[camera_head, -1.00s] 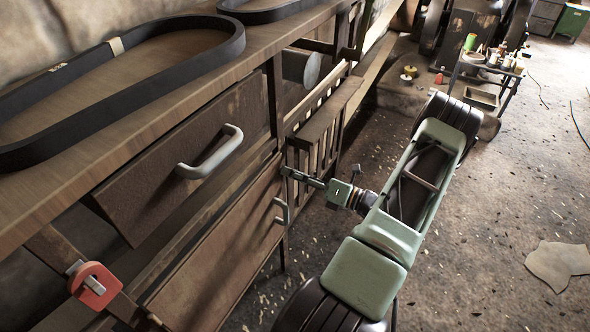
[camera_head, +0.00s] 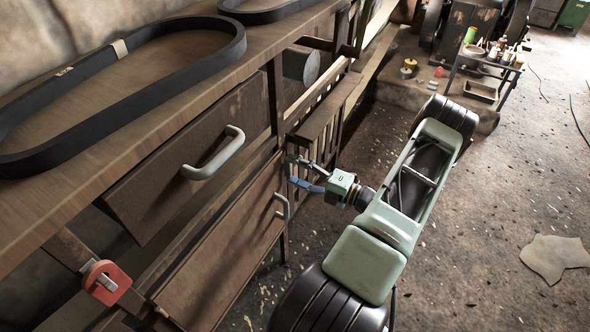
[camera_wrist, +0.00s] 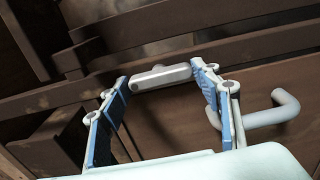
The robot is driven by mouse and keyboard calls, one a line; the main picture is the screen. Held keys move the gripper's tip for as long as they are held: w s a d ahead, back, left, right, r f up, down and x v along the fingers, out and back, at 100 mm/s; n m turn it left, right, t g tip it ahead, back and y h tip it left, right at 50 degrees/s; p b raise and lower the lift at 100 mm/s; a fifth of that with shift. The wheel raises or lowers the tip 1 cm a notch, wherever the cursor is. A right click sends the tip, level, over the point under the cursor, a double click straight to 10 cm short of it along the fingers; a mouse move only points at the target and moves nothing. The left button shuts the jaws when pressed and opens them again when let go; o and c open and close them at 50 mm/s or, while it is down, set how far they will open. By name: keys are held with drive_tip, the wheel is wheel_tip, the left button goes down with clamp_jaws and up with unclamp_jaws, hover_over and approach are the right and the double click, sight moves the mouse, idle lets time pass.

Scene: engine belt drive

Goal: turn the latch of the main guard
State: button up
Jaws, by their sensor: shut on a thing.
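A short grey bar-shaped handle with rounded ends, which I take as the latch (camera_wrist: 165,77), sits on dark brown slats in the wrist view. My gripper (camera_wrist: 160,72) is shut on it, one blue-padded finger at each end of the bar. The bar lies tilted slightly, its right end higher in the picture. In the head view my gripper (camera_head: 291,171) reaches left to the slatted front beside the cabinet. The latch cannot be made out there, at the fingertips.
A grey drawer handle (camera_head: 214,154) and a smaller door handle (camera_head: 282,206) stick out nearby. A red block with a pale lever (camera_head: 106,284) is at lower left. A black belt (camera_head: 120,150) lies on the bench. The floor at right is mostly clear.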

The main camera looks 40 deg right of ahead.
idle(0.5)
drive_tip(key=o, duration=1.2)
drive_tip(key=shift+c, duration=0.2)
drive_tip(key=v, duration=1.2)
